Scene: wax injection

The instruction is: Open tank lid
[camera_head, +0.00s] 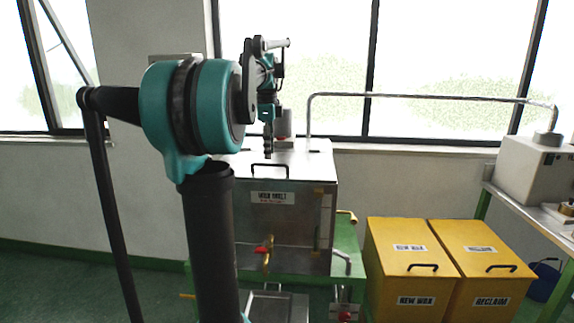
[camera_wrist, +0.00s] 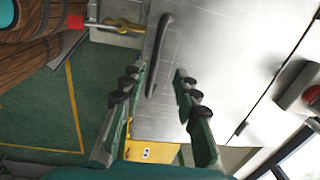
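The wax melt tank (camera_head: 287,230) is a metal box with a label on its front. Its flat silver lid (camera_head: 310,160) lies closed on top and fills much of the wrist view (camera_wrist: 220,50). A dark bar handle (camera_head: 270,166) stands at the lid's front edge. In the wrist view the handle (camera_wrist: 160,50) lies just beyond the fingertips, in line with the gap between them. My gripper (camera_wrist: 158,82) is open and empty, its two green fingers apart. In the head view my gripper (camera_head: 267,152) points down above the lid, just behind the handle; exact clearance is unclear.
A metal pipe (camera_head: 430,97) rises from the lid's rear and runs right to a white machine (camera_head: 535,165). Yellow wax bins (camera_head: 405,250) and (camera_head: 480,250) stand right of the tank. A red-handled valve (camera_head: 264,250) is on the tank front. Windows are behind.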

